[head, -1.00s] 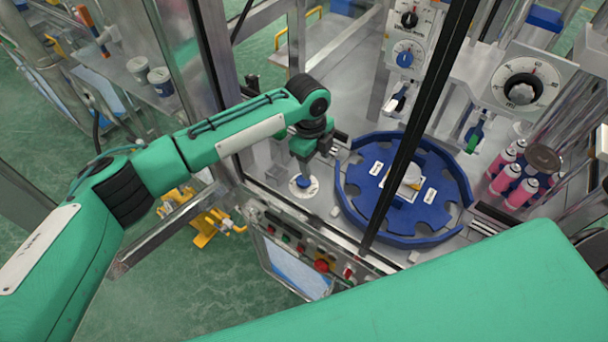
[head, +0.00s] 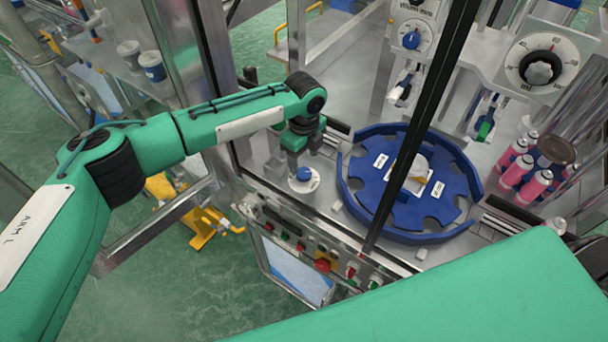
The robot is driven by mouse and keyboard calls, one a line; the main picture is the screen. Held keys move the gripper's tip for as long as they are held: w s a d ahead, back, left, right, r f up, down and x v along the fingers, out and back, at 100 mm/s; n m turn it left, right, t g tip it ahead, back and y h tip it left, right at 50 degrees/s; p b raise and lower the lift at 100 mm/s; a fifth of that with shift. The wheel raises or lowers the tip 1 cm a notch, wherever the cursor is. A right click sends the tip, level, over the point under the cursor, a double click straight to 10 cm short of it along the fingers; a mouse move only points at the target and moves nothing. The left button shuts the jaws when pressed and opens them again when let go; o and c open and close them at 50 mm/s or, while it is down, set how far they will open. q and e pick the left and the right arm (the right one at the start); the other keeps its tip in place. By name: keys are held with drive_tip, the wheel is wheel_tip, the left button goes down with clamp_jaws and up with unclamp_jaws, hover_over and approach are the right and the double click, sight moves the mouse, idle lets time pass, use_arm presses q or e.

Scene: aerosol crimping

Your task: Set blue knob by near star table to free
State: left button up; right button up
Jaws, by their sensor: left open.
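The blue knob (head: 303,174) sits on a round white plate at the left of the blue star table (head: 412,210), on the metal deck. Its pointer direction is too small to tell. My left gripper (head: 294,165) points down just above and to the left of the knob, with its jaws open. The gripper partly hides the plate, and I cannot tell whether a finger touches the knob. My right gripper is out of view; only a green arm link shows at the lower right.
A dark frame post (head: 420,125) crosses in front of the star table. A front panel with a red button (head: 322,265) lies below the knob. Another blue knob (head: 411,40) and a large black dial (head: 540,68) are higher up. Pink cans (head: 515,171) stand at right.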

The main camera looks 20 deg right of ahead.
sight(304, 172)
use_arm(q)
wheel_tip(304, 172, down, 5)
drive_tip(key=b, duration=0.2)
drive_tip(key=shift+r+b, duration=0.2)
drive_tip(key=shift+b, duration=0.1)
drive_tip(key=shift+f, duration=0.3)
drive_tip(key=c, duration=1)
